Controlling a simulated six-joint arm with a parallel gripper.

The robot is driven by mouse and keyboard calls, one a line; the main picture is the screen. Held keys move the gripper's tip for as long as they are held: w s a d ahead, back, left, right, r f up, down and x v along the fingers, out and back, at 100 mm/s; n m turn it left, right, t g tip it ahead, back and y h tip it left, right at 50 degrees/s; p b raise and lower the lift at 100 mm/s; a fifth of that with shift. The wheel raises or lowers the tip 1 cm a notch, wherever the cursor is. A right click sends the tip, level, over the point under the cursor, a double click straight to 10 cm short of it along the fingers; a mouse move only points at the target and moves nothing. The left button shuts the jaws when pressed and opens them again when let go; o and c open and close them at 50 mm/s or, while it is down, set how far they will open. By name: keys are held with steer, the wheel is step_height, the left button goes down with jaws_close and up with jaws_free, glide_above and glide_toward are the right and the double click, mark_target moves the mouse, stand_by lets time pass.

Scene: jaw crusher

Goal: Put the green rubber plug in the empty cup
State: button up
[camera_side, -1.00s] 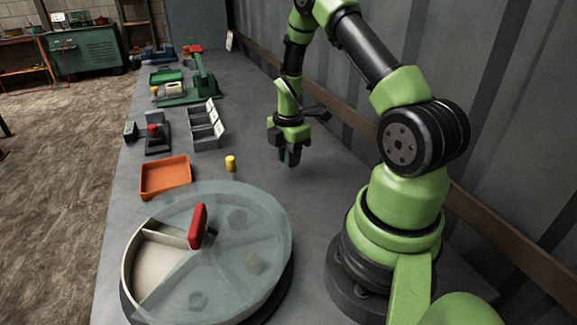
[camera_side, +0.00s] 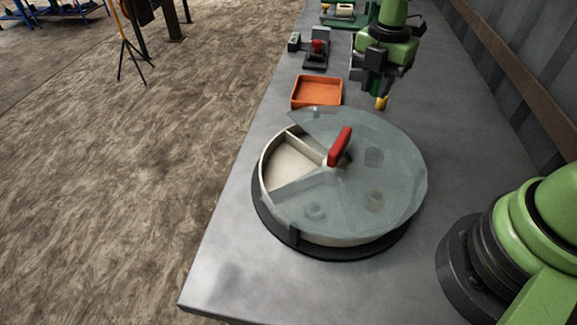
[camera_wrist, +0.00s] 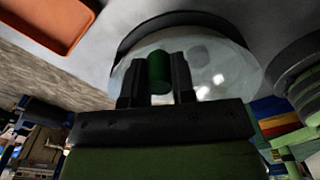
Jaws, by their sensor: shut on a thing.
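The green rubber plug (camera_wrist: 158,72) is held upright between the two fingers of my gripper (camera_wrist: 157,78) in the wrist view. In the side view my gripper (camera_side: 375,82) is above the table, behind the round container. That container has a pale wall (camera_side: 262,180), a translucent lid (camera_side: 390,180) and a red handle (camera_side: 340,146). An open gap at its left shows a bare pale compartment (camera_side: 293,165). Several blurred round shapes show through the lid. I cannot tell which thing is the empty cup.
A grey device with a red knob (camera_side: 317,52) stands farther back. The table's front left is clear.

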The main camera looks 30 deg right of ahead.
steer(key=a+n, duration=0.1)
steer(key=a, duration=0.2)
steer(key=w+a+n, duration=0.1)
steer(key=a+n, duration=0.1)
steer(key=a, duration=0.1)
steer(key=a+n, duration=0.1)
steer(key=a, duration=0.2)
steer(key=shift+w+a+r, duration=0.25)
steer(key=shift+a+r, duration=0.05)
steer(key=s+a+n, duration=0.1)
steer(key=a+n, duration=0.4)
steer(key=a, duration=0.5)
glide_above(287, 171)
step_height(287, 171, down, 4)
steer(key=shift+f, duration=2.65)
steer(key=shift+f, duration=0.1)
steer(key=o, duration=0.6)
